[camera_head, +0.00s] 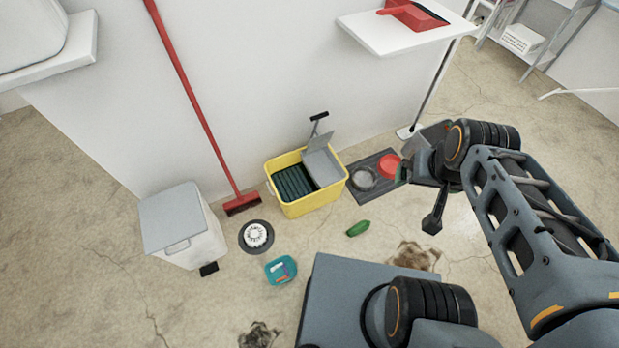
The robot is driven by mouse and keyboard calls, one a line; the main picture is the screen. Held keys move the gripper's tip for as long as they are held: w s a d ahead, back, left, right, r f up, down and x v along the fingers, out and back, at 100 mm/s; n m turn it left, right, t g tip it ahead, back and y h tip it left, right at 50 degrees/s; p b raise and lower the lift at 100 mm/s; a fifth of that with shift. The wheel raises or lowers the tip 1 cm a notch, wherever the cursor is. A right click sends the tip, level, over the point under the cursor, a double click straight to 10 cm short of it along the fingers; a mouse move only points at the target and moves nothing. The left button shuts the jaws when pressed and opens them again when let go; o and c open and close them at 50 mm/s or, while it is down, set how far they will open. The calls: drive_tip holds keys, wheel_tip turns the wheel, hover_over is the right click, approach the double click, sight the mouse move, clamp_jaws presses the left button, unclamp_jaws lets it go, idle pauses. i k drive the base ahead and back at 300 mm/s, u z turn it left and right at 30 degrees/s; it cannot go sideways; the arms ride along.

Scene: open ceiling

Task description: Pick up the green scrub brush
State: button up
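A small green object (357,228), which looks like the green scrub brush, lies on the concrete floor just in front of the yellow bucket. It is too small to make out bristles. My gripper (428,195) is to the right of it and apart from it, above the floor near the dark tray. One dark finger points down; the rest of the gripper is seen at an angle, so its opening is unclear. A thin green sliver (402,173) shows beside my gripper, partly hidden by it.
A yellow mop bucket (311,204) and dark tray (360,194) with a red bowl (389,165) stand behind. A teal container (281,270), white-topped round item (256,235), white bin (178,222) and red broom (242,203) are left. A white shelf (385,40) juts out above.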

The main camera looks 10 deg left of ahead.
sight(360, 227)
drive_tip(key=z, duration=1.2)
drive_tip(key=i, duration=0.8)
drive_tip(key=u, duration=3.15)
